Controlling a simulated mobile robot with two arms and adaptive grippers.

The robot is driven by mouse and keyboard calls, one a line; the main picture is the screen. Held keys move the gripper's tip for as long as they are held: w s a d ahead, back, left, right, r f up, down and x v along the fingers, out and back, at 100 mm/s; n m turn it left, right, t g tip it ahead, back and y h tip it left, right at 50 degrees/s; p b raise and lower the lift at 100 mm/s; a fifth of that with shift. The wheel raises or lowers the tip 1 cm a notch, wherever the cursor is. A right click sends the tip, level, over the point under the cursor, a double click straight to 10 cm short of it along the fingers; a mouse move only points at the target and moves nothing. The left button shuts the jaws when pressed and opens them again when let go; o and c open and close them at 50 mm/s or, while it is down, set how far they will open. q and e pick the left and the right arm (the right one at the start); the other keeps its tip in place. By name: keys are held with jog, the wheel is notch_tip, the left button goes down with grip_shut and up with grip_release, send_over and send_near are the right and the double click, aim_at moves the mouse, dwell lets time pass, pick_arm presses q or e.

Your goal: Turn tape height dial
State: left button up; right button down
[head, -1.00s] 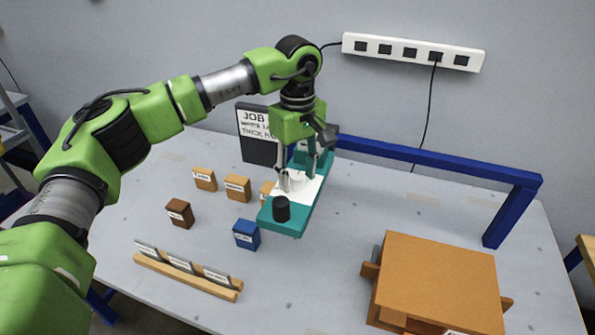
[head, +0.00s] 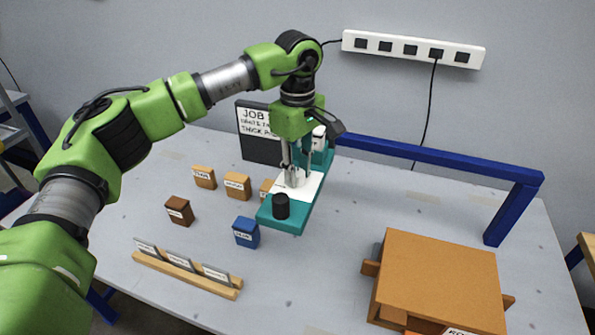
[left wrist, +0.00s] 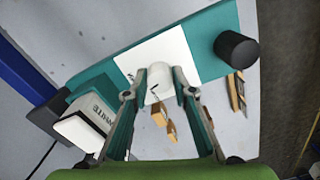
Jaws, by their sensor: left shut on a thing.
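A teal plotter (head: 286,221) stands on the table with a white sheet (head: 312,186) on its bed. A small white round dial (left wrist: 160,82) rises from the bed by the sheet. My left gripper (head: 295,178) points down over the bed, its fingers on either side of the dial and shut on it. The left wrist view shows both fingertips (left wrist: 160,84) at the dial's sides. A black knob (head: 281,206) sits at the plotter's near end, apart from the fingers; it also shows in the left wrist view (left wrist: 236,49). My right gripper is out of view.
A black job board (head: 258,149) stands behind. Small orange (head: 237,186), brown (head: 179,211) and blue (head: 246,232) blocks lie left of the plotter. A wooden rack (head: 186,274) is in front. An orange box (head: 436,278) and a blue frame (head: 430,160) are at right.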

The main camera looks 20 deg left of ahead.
pick_arm(q)
jog(key=n+b, duration=0.1)
jog(key=n, duration=0.4)
jog(key=shift+n, duration=0.3)
jog(key=n+b, duration=0.1)
jog(key=n, duration=0.4)
jog(key=n+b, duration=0.1)
jog(key=n, duration=0.4)
jog(key=shift+n, duration=0.4)
jog(key=n, duration=0.4)
jog(key=shift+n+b, duration=0.3)
jog(key=shift+n, duration=0.1)
jog(key=o, duration=1.1)
